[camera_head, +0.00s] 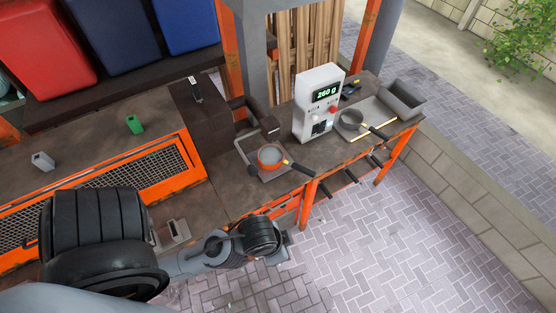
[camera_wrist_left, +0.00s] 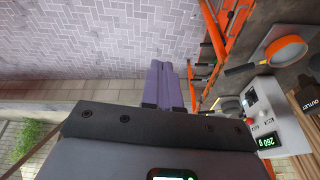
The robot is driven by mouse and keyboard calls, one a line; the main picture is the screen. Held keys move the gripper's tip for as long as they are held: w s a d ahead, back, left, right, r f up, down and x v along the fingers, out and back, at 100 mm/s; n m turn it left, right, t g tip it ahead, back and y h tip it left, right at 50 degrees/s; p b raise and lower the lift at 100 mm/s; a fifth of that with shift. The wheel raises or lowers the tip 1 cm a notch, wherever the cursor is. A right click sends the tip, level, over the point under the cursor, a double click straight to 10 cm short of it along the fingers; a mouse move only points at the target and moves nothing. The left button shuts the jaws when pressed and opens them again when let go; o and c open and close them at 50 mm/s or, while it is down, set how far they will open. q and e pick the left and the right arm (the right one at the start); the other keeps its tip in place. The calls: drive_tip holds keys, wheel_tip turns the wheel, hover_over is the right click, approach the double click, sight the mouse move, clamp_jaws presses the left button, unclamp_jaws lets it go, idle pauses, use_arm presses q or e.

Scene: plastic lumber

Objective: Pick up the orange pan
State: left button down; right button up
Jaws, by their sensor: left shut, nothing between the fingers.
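The orange pan (camera_head: 268,155) rests on a flat grey plate on the workbench, its dark handle pointing right toward the bench's front edge. It also shows in the left wrist view (camera_wrist_left: 287,49), at the upper right. My left arm reaches in from the lower left in the head view and ends in front of the bench, below the pan. My left gripper (camera_wrist_left: 165,64) is shut and empty, its two fingers together, clear of the pan. In the head view its fingers are hard to make out. My right gripper is not in view.
A white scale box (camera_head: 318,103) reading 260 g stands right of the pan. Beyond it are a grey pan (camera_head: 350,119) and a grey tray (camera_head: 402,98). A dark brown box (camera_head: 205,113) stands behind left. Paved floor in front is clear.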

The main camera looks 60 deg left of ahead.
use_arm(q)
drive_tip(key=c, duration=1.8)
unclamp_jaws()
drive_tip(key=shift+c, duration=0.2)
drive_tip(key=o, duration=1)
drive_tip(key=shift+o, duration=0.2)
